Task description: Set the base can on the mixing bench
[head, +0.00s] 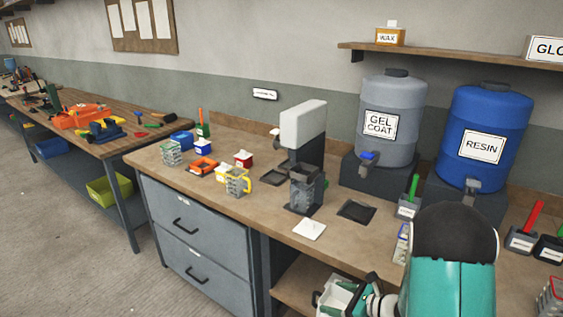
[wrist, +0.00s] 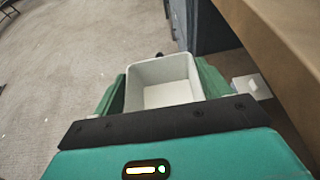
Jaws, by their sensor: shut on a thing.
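My gripper (head: 346,297) is low at the front edge of the mixing bench (head: 266,214), partly hidden by my arm. It is shut on a pale, square, open-topped can, the base can (head: 335,300). In the wrist view the can (wrist: 160,70) sits between the green fingers of my gripper (wrist: 163,88), and its inside looks empty. No label on it shows. The can is held below the bench top, in front of the open shelf side. The bench edge (wrist: 285,40) runs along the right of the wrist view.
A white square pad (head: 309,229) lies near the bench's front edge, by a dispenser with a grey cup (head: 305,190). Grey gel coat (head: 385,100) and blue resin (head: 490,115) drums stand behind. Small cups and bins crowd the left. A lower shelf (head: 297,285) is under the bench.

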